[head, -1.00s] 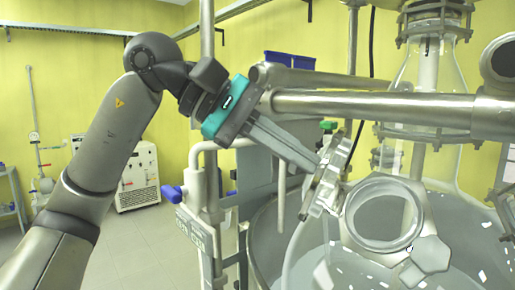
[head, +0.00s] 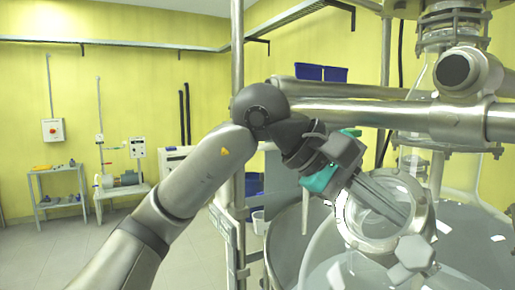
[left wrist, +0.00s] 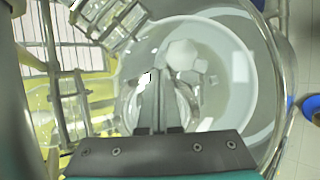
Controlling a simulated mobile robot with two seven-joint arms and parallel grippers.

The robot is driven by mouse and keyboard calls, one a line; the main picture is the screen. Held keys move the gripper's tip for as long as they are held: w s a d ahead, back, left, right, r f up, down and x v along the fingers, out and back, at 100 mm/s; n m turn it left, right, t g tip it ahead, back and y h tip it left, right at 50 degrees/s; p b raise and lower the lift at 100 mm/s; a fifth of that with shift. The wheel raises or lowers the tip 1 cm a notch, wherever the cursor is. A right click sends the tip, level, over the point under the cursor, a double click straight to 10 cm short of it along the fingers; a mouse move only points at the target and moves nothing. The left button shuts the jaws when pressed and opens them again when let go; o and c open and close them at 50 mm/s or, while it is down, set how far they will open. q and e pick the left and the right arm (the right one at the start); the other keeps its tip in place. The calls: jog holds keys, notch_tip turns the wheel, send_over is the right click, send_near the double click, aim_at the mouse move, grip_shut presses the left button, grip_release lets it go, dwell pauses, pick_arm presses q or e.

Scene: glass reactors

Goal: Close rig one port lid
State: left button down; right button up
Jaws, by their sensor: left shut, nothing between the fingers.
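The rig one port (head: 358,242) is a round metal-rimmed opening on the glass reactor, low right of centre in the head view. A hexagonal knob (head: 410,258) sits at its lower right edge and also shows in the left wrist view (left wrist: 182,53). The port lid no longer stands up at the left of the port; it appears to lie down over the rim, but I cannot tell whether it sits flush. My left gripper (head: 402,217) is shut and empty, its fingers slanting across the port and hiding part of it. My right gripper is not in view.
Horizontal metal pipes (head: 360,112) run just above my left arm. A vertical post (head: 237,60) stands left of the reactor. Blue bins (head: 320,73) are behind. A side table (head: 60,185) and open floor (head: 50,255) lie at the left.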

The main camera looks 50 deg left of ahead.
pick_arm(q)
jog(key=shift+w+d+f, duration=0.2)
jog(key=shift+d, duration=0.1)
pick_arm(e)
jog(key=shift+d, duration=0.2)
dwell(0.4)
